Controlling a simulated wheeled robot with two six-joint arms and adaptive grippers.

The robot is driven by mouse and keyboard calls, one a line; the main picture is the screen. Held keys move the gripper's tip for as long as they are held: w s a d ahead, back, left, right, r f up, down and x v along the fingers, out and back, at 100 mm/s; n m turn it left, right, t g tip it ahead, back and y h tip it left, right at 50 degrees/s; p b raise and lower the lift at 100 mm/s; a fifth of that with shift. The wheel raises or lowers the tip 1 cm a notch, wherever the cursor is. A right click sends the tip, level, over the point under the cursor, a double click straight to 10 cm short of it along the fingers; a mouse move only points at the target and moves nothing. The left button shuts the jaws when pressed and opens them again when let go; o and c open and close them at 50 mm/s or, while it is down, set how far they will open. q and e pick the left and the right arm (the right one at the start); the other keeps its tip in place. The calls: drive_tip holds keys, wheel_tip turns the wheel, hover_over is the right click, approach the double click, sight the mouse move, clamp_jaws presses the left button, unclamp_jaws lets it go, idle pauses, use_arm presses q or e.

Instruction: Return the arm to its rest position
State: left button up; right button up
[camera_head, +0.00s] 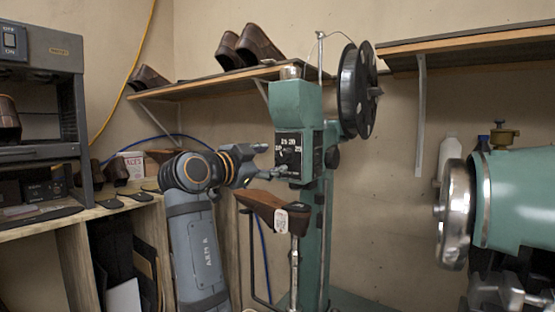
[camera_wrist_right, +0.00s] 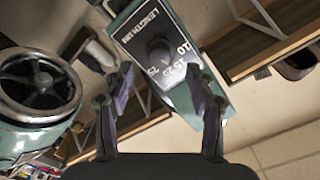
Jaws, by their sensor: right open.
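My right arm rises from the lower middle of the head view and bends toward the green sole stitcher (camera_head: 296,100). My right gripper (camera_head: 276,174) is open and empty just in front of the stitcher's dark dial panel (camera_head: 288,146). In the right wrist view, the open fingers (camera_wrist_right: 160,80) stand on either side of the numbered length panel and its black knob (camera_wrist_right: 160,55). I cannot tell how far apart the fingertips and panel are. My left gripper is not in view.
A brown shoe (camera_head: 262,203) with a tag sits on a post just below the gripper. A wall shelf (camera_head: 190,90) holds more shoes. A black reel (camera_head: 360,90) is on the stitcher. A green machine with a handwheel (camera_head: 455,212) stands right. A cluttered bench (camera_head: 50,228) is left.

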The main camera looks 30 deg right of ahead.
drive_tip(key=v, duration=0.3)
drive_tip(key=shift+a, duration=0.1)
